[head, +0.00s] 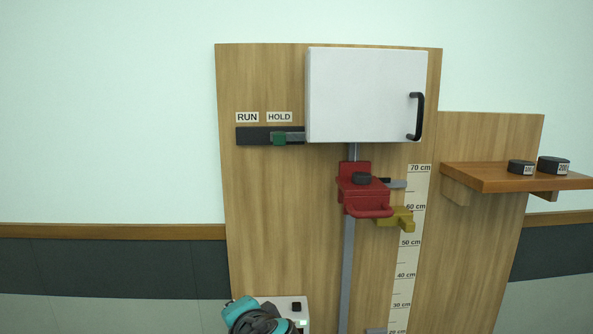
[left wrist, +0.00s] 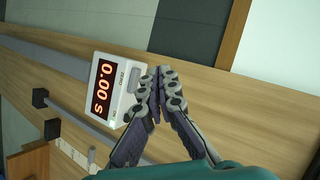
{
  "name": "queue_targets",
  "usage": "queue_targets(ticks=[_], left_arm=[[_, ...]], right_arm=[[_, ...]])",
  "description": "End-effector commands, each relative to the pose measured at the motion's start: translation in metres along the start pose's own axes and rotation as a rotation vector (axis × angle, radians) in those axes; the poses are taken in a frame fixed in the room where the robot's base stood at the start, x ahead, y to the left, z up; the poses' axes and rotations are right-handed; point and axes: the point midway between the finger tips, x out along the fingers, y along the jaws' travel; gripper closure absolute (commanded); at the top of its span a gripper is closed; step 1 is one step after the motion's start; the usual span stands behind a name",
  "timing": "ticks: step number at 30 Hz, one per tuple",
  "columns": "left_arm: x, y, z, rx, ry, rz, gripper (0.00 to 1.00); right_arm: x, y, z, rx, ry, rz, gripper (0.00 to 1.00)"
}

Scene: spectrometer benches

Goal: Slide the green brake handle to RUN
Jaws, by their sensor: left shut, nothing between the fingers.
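The green brake handle (head: 279,138) sits on a dark slide track (head: 252,136) on the wooden board, below the HOLD label (head: 279,117). The RUN label (head: 247,117) is to its left, above the bare end of the track. A grey bar runs from the handle toward the white box. My left arm shows at the bottom of the head view, far below the handle; its fingertips cannot be made out there. In the left wrist view my left gripper (left wrist: 160,72) is shut and empty, its fingertips together near a white timer. My right gripper is not in view.
The white timer (left wrist: 118,90) reads 0.00 s; its top shows in the head view (head: 291,303). A white box (head: 364,95) with a black handle covers the board's top. A red carriage (head: 362,193) sits on the vertical rail, above a yellow bracket (head: 396,220). A shelf (head: 510,179) holds two black weights.

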Motion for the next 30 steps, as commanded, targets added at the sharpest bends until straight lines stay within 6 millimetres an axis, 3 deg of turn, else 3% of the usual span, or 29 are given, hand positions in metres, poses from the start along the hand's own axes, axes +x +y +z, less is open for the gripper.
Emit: queue_targets(ticks=[1, 6, 12, 18, 30], left_arm=[[-0.024, -0.036, -0.031, 0.050, 0.030, -0.046, 1.00], [-0.085, -0.115, -0.112, 0.191, 0.116, -0.220, 1.00], [-0.147, -0.173, -0.181, 0.289, 0.195, -0.380, 1.00], [-0.174, -0.193, -0.207, 0.324, 0.229, -0.449, 1.00], [-0.173, -0.194, -0.209, 0.326, 0.230, -0.455, 1.00]], right_arm=[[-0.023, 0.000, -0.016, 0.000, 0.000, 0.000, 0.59], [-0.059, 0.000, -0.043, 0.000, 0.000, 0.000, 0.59], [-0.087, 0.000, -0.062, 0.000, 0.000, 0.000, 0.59], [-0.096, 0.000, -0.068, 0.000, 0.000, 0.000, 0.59], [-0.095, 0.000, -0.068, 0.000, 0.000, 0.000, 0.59]])
